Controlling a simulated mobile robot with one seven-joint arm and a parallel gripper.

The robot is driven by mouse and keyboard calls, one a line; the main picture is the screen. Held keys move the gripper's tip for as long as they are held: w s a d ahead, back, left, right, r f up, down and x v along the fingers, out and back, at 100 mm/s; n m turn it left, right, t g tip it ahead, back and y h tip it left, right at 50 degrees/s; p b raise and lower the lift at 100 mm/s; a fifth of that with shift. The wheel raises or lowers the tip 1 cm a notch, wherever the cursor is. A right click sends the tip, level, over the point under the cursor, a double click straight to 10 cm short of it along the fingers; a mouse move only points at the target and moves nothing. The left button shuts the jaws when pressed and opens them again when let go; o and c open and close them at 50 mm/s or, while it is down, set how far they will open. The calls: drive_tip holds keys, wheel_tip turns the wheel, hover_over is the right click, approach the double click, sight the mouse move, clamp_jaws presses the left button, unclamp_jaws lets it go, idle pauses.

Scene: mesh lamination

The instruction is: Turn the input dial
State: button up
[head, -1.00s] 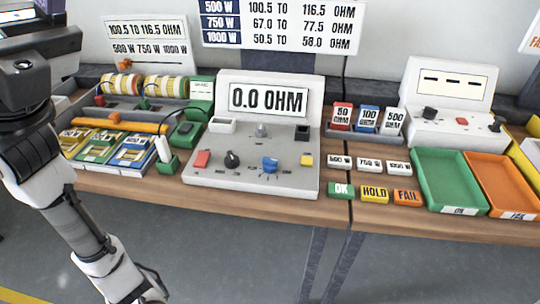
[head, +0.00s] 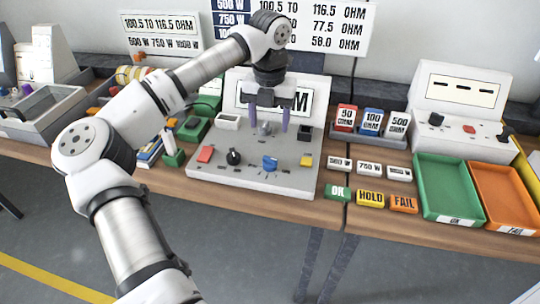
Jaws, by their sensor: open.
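The grey ohm meter (head: 215,178) stands on the bench with its display (head: 242,95) partly hidden behind my gripper. Its sloped panel carries a black knob (head: 234,157), a blue knob (head: 269,163) with tick marks around it, and a small grey knob (head: 265,129) further back. I cannot read which one is labelled as the input dial. My gripper (head: 267,120) points down above the back of the panel, its two purple fingers apart. In the picture the fingers stand either side of the grey knob; I cannot tell whether they touch it.
A red button (head: 205,154), a yellow button (head: 306,160) and a white open box (head: 228,122) share the panel. Resistance blocks (head: 370,122), a green tray (head: 443,185) and an orange tray (head: 505,195) lie to the right.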

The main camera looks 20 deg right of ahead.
sight(270, 158)
wheel_tip(270, 158, down, 13)
drive_tip(key=p, duration=0.3)
drive_tip(key=shift+d, duration=0.1)
drive_tip(key=shift+r, duration=0.1)
drive_tip(key=c, duration=0.9)
